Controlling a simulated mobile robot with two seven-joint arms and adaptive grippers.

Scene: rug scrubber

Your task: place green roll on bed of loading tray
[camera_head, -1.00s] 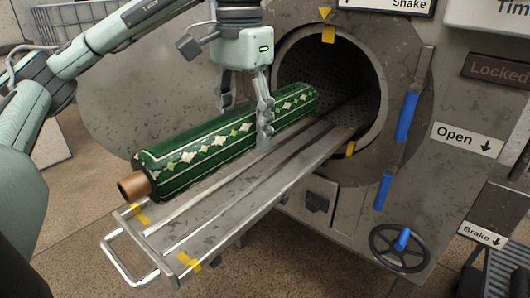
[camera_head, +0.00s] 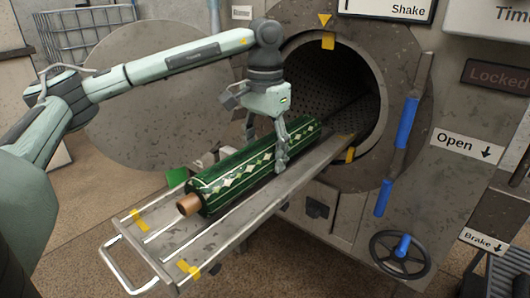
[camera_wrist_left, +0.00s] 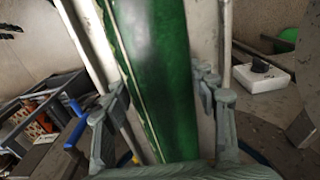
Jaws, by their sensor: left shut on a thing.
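The green roll (camera_head: 232,176) is a patterned rug rolled around a brown core that sticks out at its near end. It lies lengthwise along the loading tray (camera_head: 207,243), on the tray's left part, with its far end close to the drum opening. I cannot tell whether it rests fully on the bed. My left gripper (camera_head: 266,160) straddles the roll from above, shut on it near its far half. In the left wrist view, the roll (camera_wrist_left: 160,75) runs between the two fingers (camera_wrist_left: 165,115). My right gripper is not in view.
The round drum opening (camera_head: 335,85) is open behind the tray. A blue-handled lever (camera_head: 408,120) and a handwheel (camera_head: 400,250) are on the machine's right. A wire basket (camera_head: 85,35) stands at the back left. The tray's front end and handle (camera_head: 122,275) are clear.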

